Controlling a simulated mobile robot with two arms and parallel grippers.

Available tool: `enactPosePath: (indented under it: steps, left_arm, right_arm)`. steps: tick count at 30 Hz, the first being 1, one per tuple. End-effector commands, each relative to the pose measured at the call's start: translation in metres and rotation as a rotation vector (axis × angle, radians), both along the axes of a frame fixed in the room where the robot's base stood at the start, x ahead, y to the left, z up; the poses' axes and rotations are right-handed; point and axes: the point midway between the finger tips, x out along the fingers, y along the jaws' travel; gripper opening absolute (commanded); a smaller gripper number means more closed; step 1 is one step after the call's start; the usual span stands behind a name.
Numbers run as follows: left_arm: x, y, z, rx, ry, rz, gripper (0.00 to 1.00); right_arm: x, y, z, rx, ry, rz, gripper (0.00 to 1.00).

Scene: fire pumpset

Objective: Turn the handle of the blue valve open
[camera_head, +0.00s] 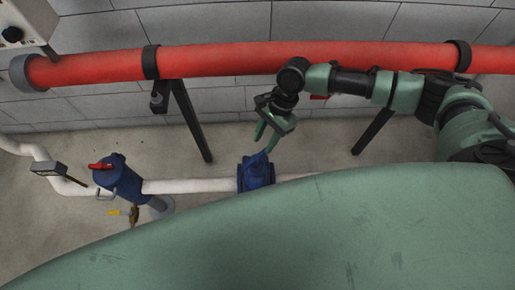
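A blue valve (256,175) sits on the white pipe in the middle of the view. A small blue part, which may be its handle (260,157), rises at its top. My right gripper (263,145) hangs just above the valve with its green fingers pointing down and spread apart. It appears empty, and I cannot tell whether a fingertip touches the valve. A second blue fitting (122,180) with a red handle (99,166) stands farther left on the same pipe. My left gripper is not in view.
A thick red pipe (210,61) runs across the wall behind my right arm, on dark supports (190,120). A white pipe (190,186) runs low above the floor. A yellow-handled tap (114,213) hangs at the left. My large green body part fills the bottom.

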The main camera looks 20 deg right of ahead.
Motion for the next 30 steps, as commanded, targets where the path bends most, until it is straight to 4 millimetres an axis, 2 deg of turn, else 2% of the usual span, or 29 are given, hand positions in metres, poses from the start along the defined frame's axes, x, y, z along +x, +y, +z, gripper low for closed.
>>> enactPosePath:
  steps: [6,12,16,24,28,30]
  left_arm:
    - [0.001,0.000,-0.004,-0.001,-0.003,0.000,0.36]
    - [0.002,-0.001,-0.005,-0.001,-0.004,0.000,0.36]
    - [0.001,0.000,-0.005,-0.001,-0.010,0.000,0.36]
    - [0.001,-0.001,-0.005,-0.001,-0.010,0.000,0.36]
    - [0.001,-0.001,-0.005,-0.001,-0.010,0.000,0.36]
    - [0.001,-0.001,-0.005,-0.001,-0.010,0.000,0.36]
  right_arm:
    - [-0.006,0.014,-0.034,0.002,-0.001,0.004,0.36]
    - [-0.009,0.023,-0.059,0.003,-0.002,0.003,0.36]
    - [-0.010,0.026,-0.066,0.004,-0.004,0.004,0.36]
    - [-0.010,0.027,-0.067,0.003,-0.005,0.004,0.36]
    - [-0.010,0.027,-0.067,0.003,-0.005,0.004,0.00]
    - [-0.010,0.027,-0.067,0.004,-0.004,0.004,0.00]
